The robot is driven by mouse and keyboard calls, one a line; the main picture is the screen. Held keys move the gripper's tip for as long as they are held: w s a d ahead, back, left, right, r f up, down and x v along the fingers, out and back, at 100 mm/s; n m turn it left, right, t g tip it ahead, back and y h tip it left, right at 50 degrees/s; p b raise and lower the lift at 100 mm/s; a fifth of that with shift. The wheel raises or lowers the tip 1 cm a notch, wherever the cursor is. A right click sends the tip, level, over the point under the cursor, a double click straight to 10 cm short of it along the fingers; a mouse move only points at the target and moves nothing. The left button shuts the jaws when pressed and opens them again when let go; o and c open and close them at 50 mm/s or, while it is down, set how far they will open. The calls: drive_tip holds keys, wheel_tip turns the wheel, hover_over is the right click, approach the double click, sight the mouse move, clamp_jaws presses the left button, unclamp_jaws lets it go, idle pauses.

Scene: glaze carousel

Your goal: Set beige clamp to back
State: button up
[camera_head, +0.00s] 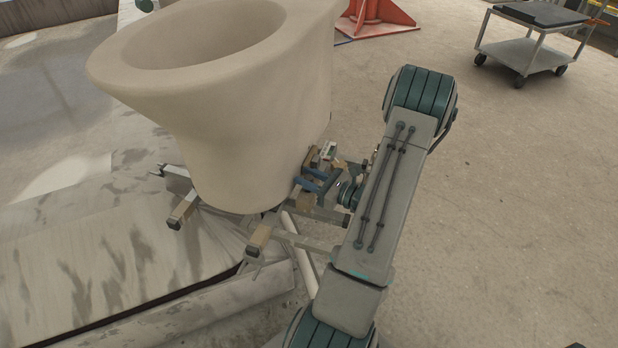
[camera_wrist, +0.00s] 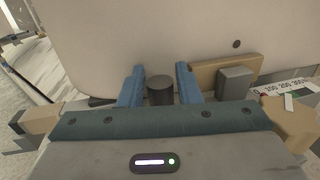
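A large beige ceramic bowl (camera_head: 225,110) stands on a metal frame with several tan-ended clamp arms, one of them a front clamp arm (camera_head: 258,236). My gripper (camera_head: 306,178) is low beside the bowl's right side, its blue fingers pointing toward it. In the wrist view my gripper (camera_wrist: 160,72) is open, with a dark upright knob (camera_wrist: 160,92) between the fingers and narrow gaps beside it. A tan plate with a grey block (camera_wrist: 234,82) is right of the fingers, against the bowl. I cannot tell which tan part is the beige clamp.
A numbered scale strip (camera_wrist: 287,88) lies right of the gripper. Tan blocks flank it at left (camera_wrist: 40,120) and right (camera_wrist: 287,122). A grey cart (camera_head: 530,50) and a red stand (camera_head: 375,18) are farther back.

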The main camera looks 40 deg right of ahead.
clamp_jaws()
drive_tip(key=v, duration=0.2)
drive_tip(key=d+p+v, duration=0.1)
drive_tip(key=v, duration=0.2)
drive_tip(key=shift+s+d, duration=0.1)
unclamp_jaws()
drive_tip(key=p+v, duration=0.1)
drive_tip(key=v, duration=1.3)
drive_tip(key=shift+p, duration=0.4)
